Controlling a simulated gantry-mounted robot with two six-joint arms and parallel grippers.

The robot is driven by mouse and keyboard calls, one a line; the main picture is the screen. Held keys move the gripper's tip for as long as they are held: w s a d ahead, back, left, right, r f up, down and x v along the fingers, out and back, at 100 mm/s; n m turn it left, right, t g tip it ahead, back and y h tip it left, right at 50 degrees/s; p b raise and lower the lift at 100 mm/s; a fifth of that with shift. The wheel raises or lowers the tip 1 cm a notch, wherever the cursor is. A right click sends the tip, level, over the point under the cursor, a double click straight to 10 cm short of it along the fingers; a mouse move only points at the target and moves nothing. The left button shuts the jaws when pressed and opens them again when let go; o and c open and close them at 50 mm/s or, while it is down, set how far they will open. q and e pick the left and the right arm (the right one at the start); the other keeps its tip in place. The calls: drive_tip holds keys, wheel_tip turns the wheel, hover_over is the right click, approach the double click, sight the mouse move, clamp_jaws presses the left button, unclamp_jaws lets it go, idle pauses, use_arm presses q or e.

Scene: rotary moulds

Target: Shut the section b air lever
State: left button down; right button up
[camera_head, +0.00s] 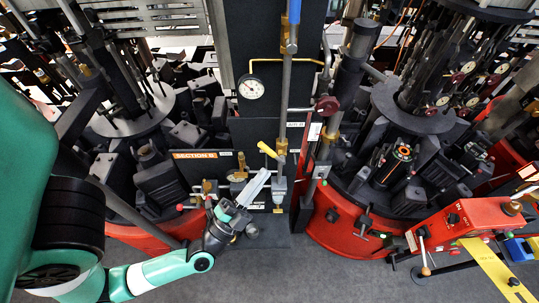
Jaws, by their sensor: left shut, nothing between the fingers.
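A yellow-handled lever (267,149) sits on a brass valve (282,147) on the vertical air pipe, right of the orange-edged SECTION B sign (195,154). Its handle slants up and to the left from the valve. My left gripper (265,173) is shut and empty. It points up and to the right, with its tips a little below the lever handle in the picture. Whether the tips touch anything is hard to tell. My right gripper is out of view.
A round pressure gauge (251,87) and a dark red handwheel (326,105) are on the pipework above the lever. Rotary moulds on red bases (345,235) stand on both sides. A red control box (465,222) is at the right. Grey floor (290,275) is clear in front.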

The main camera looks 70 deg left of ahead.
sight(272, 154)
use_arm(q)
drive_tip(key=w+a+r+b, duration=0.1)
drive_tip(key=w+a+b, duration=0.2)
drive_tip(key=a, duration=0.2)
drive_tip(key=shift+w+r+b, duration=0.15)
drive_tip(key=shift+w+b, duration=0.05)
drive_tip(key=shift+b, duration=0.15)
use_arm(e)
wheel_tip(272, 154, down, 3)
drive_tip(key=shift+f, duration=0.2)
use_arm(q)
drive_tip(key=shift+a, duration=0.1)
